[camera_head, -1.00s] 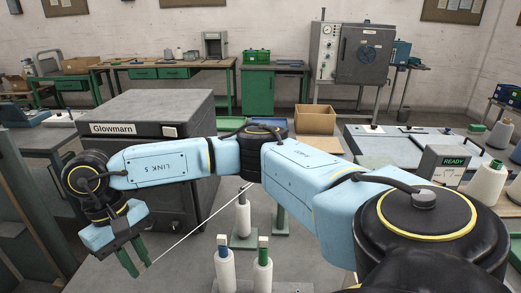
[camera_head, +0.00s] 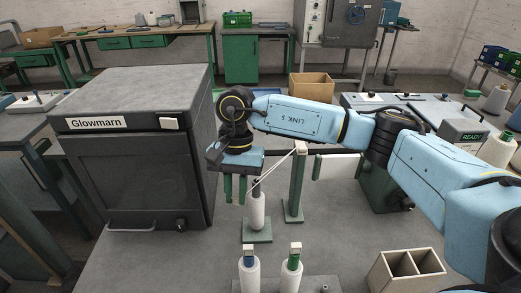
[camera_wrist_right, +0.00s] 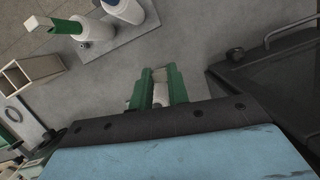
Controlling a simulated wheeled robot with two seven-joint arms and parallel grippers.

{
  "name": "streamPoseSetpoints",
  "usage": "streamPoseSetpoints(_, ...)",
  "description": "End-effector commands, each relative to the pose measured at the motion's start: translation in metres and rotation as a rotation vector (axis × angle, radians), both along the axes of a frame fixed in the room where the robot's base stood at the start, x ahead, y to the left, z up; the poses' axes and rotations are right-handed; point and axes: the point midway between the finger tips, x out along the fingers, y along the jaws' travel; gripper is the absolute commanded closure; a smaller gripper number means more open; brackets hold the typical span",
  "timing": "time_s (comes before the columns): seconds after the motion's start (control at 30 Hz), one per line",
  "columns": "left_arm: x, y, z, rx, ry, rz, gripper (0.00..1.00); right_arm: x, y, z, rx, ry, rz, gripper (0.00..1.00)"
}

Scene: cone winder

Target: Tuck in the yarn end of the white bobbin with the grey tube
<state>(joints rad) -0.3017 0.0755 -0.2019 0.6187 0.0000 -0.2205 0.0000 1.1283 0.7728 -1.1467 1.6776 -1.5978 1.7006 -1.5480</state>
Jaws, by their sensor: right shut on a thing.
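The white bobbin with the grey tube (camera_head: 258,211) stands upright on a green stand (camera_head: 257,236). My right gripper (camera_head: 235,196) points down just left of the bobbin's top in the head view and is shut on the yarn end. The white yarn (camera_head: 277,168) runs taut from near the fingers up to the top of a green post (camera_head: 296,186). In the right wrist view the green fingers (camera_wrist_right: 159,88) have a white shape between or behind them. I cannot tell whether the fingers touch the bobbin. My left gripper is not in view.
A bobbin with a blue tube (camera_head: 249,273) and one with a green tube (camera_head: 291,274) stand in front. A divided box (camera_head: 406,271) is at front right. The dark Glowmarn cabinet (camera_head: 130,152) stands close on the left. The bench at front left is clear.

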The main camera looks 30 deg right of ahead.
Motion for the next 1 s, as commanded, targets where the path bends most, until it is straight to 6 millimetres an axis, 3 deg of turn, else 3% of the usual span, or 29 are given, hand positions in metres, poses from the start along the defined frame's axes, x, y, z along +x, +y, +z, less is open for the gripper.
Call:
streamPoseSetpoints(0.4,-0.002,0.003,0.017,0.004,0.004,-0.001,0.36,0.014,-0.026,0.014,0.000,-0.001,-1.038,0.92)
streamPoseSetpoints(1.0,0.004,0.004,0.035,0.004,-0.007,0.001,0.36,0.034,-0.070,0.040,0.000,-0.001,-2.336,0.92)
